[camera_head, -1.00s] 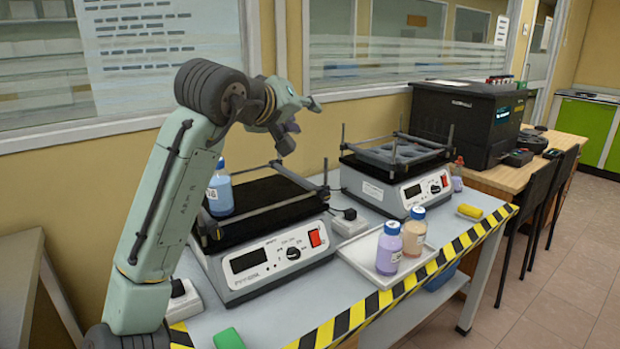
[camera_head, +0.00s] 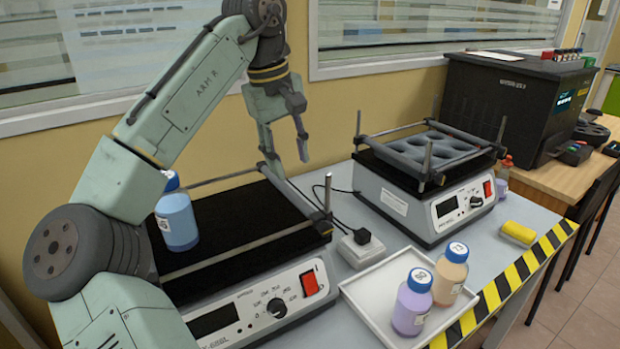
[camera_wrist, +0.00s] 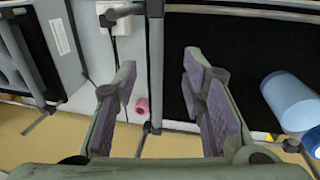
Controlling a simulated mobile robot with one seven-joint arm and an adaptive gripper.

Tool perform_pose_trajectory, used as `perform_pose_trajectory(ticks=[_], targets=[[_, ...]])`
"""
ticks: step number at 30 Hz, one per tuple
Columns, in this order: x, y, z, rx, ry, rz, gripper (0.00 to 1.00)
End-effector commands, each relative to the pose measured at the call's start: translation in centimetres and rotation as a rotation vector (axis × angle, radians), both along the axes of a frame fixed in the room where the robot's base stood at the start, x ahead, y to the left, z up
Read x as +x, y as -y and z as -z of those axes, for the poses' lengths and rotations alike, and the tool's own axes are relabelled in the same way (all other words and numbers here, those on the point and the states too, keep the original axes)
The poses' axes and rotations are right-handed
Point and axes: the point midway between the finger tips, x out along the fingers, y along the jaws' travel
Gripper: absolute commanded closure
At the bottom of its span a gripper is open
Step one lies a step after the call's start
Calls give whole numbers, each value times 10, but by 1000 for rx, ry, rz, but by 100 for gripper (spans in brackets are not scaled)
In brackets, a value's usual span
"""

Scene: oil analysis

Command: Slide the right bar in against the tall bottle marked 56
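A blue bottle (camera_head: 177,220) stands upright on the black platform (camera_head: 235,215) of the near shaker, towards its left; its number is not readable. It also shows at the right of the wrist view (camera_wrist: 292,100). The right bar (camera_head: 296,196) runs front to back along the platform's right edge, well apart from the bottle. My gripper (camera_head: 287,150) points down over the back part of this bar. In the wrist view my gripper (camera_wrist: 160,68) is open, with the bar (camera_wrist: 156,75) seen between its fingers; contact is not visible.
Corner posts and front and back bars frame the platform. A second shaker (camera_head: 425,205) with a holed rack stands to the right. A white tray (camera_head: 380,300) holds a purple bottle (camera_head: 412,300) and an orange bottle (camera_head: 450,274). A power plug and cables lie between the shakers.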

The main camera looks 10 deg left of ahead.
Motion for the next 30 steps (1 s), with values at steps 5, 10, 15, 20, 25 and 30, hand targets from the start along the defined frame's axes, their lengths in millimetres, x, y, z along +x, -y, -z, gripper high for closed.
perform_pose_trajectory(ticks=[5,10,15,20,25,30], targets=[[1,0,6,0,0,-1,62],[4,4,30,-1,-2,0,62],[8,8,62,1,-1,-1,62],[12,12,87,2,0,1,62],[14,14,102,1,2,0,62],[15,15,106,1,2,0,62]])
